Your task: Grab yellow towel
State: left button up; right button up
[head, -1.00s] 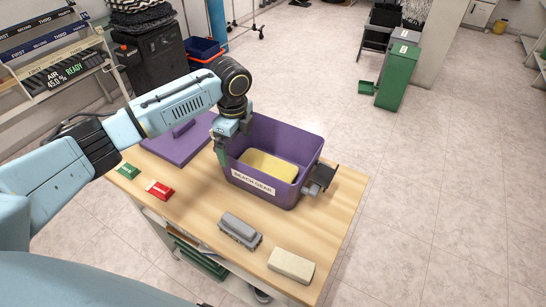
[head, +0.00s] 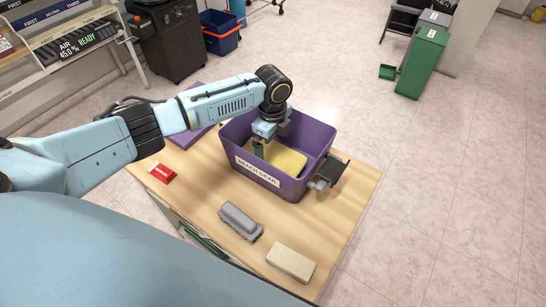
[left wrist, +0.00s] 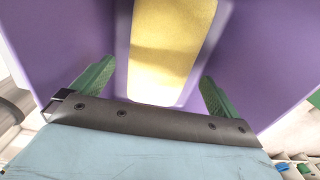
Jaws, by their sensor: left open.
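The yellow towel (head: 284,160) lies folded inside the purple bin (head: 236,136) labelled "BEACH GEAR" on the wooden table. My left gripper (head: 262,150) points down into the bin, over the near left part of the towel. In the left wrist view the towel (left wrist: 168,50) runs between the two green fingers of the left gripper (left wrist: 155,90), with purple bin surface (left wrist: 255,60) on both sides. The fingers are spread wide and hold nothing. Whether they touch the towel cannot be told. My right gripper is not in view.
On the table (head: 205,195) are a red item (head: 162,173), a grey brush-like block (head: 240,221) and a beige block (head: 291,262). A purple lid (head: 185,133) lies behind my left arm. A dark bracket (head: 328,174) sits at the bin's right side.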

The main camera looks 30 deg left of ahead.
aim_at(273, 153)
pick_arm(q)
notch_tip(273, 153, down, 4)
jog(key=shift+w+f+b, duration=0.1)
jog(key=shift+f+b, duration=0.1)
jog(key=shift+b, duration=0.1)
jog(key=shift+c, duration=0.4)
jog(key=c, duration=0.7)
jog(key=shift+r, duration=0.15)
